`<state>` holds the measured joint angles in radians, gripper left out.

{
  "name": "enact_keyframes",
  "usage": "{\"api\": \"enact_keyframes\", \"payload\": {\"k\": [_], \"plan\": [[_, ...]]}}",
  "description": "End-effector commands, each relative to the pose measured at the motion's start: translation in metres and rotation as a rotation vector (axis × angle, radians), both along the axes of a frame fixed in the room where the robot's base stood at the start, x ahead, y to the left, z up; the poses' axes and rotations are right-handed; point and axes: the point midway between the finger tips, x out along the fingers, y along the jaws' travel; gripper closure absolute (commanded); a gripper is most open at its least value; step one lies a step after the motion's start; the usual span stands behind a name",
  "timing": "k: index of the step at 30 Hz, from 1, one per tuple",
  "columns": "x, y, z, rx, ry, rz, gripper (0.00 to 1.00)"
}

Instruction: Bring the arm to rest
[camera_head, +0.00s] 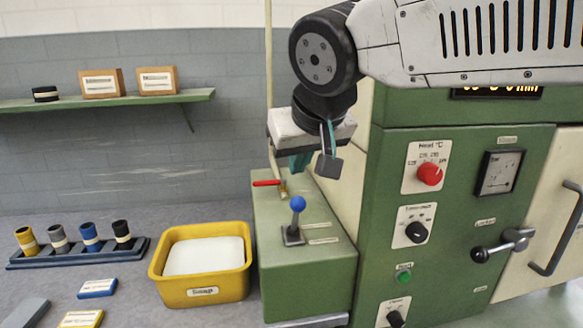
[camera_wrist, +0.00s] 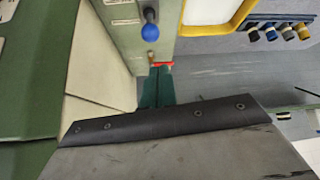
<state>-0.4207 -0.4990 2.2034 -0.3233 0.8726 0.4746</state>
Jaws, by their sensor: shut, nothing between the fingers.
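My arm reaches in from the upper right in the head view. My gripper (camera_head: 312,163) points down, with teal fingers, above the back of the green machine block. It is shut and holds nothing. In the wrist view, my gripper's teal fingers (camera_wrist: 155,86) show together beyond the dark wrist edge. A red-handled valve (camera_head: 268,183) lies below and left of the fingers, and it also shows in the wrist view (camera_wrist: 162,64) near the fingertips. Whether they touch is unclear. A blue-knobbed lever (camera_head: 297,205) stands upright on the block's top (camera_head: 330,256).
The green control panel (camera_head: 455,220) with knobs, gauge and a latch handle (camera_head: 503,243) stands close at right. A yellow bin (camera_head: 203,291) and a rack (camera_head: 75,252) of coloured cylinders stand at left. A wall shelf (camera_head: 110,101) holds small boxes. Space above the bin is clear.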

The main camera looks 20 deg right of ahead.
Motion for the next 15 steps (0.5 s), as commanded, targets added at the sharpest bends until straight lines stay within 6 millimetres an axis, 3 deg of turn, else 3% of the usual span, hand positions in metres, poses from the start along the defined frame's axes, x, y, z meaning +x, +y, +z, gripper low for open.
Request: {"api": "enact_keyframes", "payload": {"k": [4, 15], "plan": [[-0.0088, 0.0006, 0.0057, 0.000, -0.001, 0.001, 1.00], [-0.0097, 0.0011, 0.0064, 0.000, -0.001, 0.001, 1.00]]}}
